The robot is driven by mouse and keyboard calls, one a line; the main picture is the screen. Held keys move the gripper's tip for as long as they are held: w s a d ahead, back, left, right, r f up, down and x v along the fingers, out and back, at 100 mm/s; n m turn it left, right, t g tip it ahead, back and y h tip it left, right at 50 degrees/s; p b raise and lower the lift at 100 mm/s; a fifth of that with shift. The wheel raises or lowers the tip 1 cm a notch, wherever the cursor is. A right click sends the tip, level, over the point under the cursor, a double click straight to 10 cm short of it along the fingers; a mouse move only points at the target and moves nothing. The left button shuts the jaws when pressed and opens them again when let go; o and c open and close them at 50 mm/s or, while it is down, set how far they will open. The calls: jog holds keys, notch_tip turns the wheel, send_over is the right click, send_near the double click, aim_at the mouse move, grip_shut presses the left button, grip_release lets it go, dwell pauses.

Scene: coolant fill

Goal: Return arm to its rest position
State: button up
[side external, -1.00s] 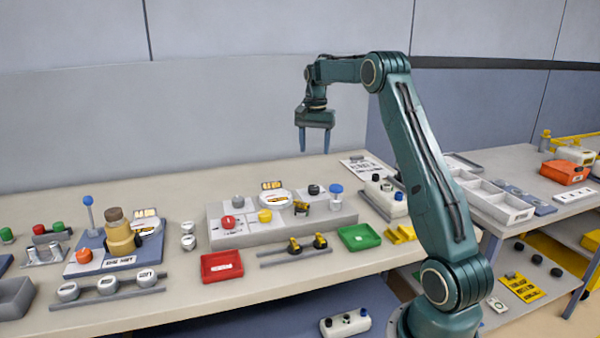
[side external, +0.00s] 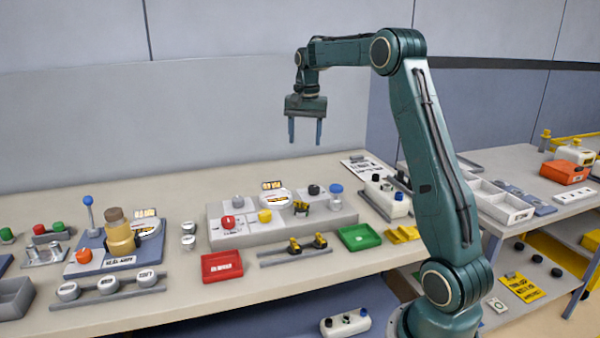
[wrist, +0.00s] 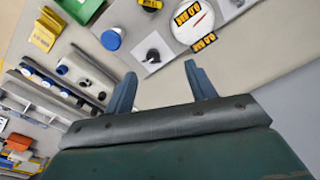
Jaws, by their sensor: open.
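My gripper (side external: 305,140) hangs in the air above the back of the bench, fingers pointing down, in the side view. Its two blue fingers are apart with nothing between them. In the wrist view my gripper (wrist: 160,85) also shows open and empty, with bare bench top and a grey panel beyond the fingertips. The upper arm rises from the base at the right, and the forearm reaches left, roughly level.
Below stands a grey panel (side external: 240,238) with knobs and a gauge. A red tray (side external: 222,267) and a green tray (side external: 360,237) lie in front. A yellow-bodied vessel (side external: 121,238) stands on a blue plate at left. The air around my gripper is clear.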

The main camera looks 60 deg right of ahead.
jog(key=s+a+r+n+t, duration=0.1)
jog(key=s+a+r+n, duration=0.25)
jog(key=a, duration=0.65)
jog(key=s+a+r+n+t, duration=0.1)
jog(key=s+a+r+n, duration=0.25)
jog(key=a, duration=0.55)
jog(key=s+a+f+n+t, duration=0.1)
jog(key=s+a+f+n, duration=0.2)
jog(key=s+a, duration=0.3)
jog(key=s+a+f+n+t, duration=0.2)
jog(key=s+a, duration=0.4)
jog(key=s, duration=0.4)
jog(key=shift+s+f+n, duration=0.15)
jog(key=shift+f+n, duration=0.75)
jog(key=shift+n, duration=0.1)
